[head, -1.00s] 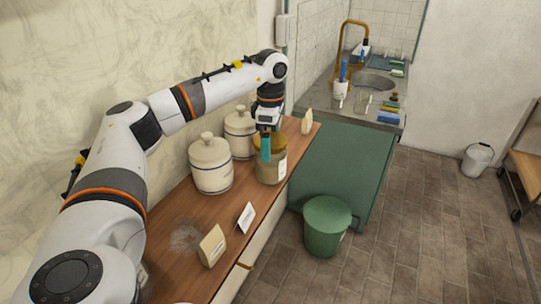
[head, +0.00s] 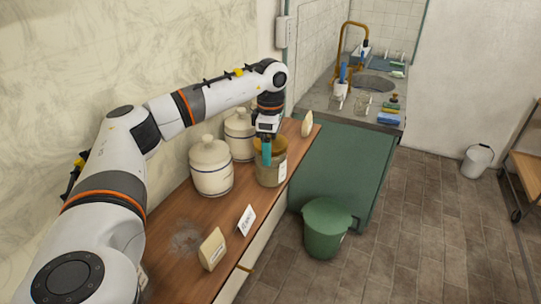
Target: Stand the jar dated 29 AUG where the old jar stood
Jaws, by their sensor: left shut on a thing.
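A glass jar (head: 271,174) with a yellowish lid and a pale label on its right side stands upright on the wooden counter (head: 163,262). The date on its label is too small to read. My left gripper (head: 266,152) reaches down from above and is shut on this jar at its top. My right gripper is not in view.
Two cream lidded crocks (head: 211,168) (head: 239,136) stand to the left of the jar along the wall. A cream wedge-shaped block (head: 212,249) stands near the front edge, another (head: 307,124) at the far end. A green bin (head: 325,230) is on the floor.

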